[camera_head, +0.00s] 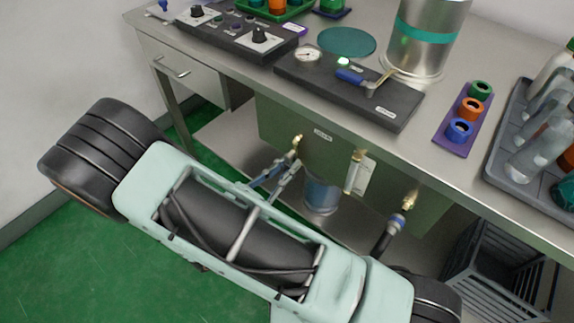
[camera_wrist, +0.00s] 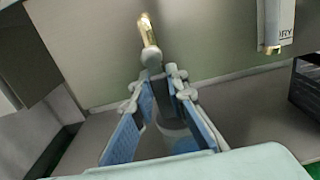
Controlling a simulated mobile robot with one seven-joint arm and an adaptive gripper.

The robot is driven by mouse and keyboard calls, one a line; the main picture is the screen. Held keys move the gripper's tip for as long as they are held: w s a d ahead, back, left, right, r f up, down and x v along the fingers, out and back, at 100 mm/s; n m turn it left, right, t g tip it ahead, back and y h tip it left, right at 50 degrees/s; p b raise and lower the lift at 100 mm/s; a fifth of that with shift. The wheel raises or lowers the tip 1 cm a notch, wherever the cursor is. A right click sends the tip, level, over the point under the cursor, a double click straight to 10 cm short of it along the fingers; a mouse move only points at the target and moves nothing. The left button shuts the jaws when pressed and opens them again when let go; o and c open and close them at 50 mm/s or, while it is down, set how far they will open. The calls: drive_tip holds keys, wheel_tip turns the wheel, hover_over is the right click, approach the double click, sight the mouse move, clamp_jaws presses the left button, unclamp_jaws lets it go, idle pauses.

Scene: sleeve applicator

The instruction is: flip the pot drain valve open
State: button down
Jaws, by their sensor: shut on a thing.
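A brass valve (camera_head: 297,141) sticks out of the grey-green panel under the bench; I take it for the pot drain valve. In the wrist view its brass spout (camera_wrist: 148,32) points up the picture from a grey rounded body (camera_wrist: 152,58). My gripper (camera_head: 284,170) reaches up to this valve from below. In the wrist view my gripper (camera_wrist: 163,92) has its blue-padded fingers on either side of a dark grey lever part just below the valve body, shut on it. The fingers hide part of the lever, so its exact angle is unclear.
A bluish bucket (camera_head: 321,196) stands on the lower shelf (camera_head: 225,137) close below the valve. To the right are a second brass fitting (camera_head: 354,172) with a white label and a third (camera_head: 409,200) with a dark hose. The bench edge overhangs above; a dark crate (camera_head: 490,262) is lower right.

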drive_tip(key=c, duration=1.9)
unclamp_jaws()
drive_tip(key=v, duration=1.2)
drive_tip(key=shift+a, duration=0.1)
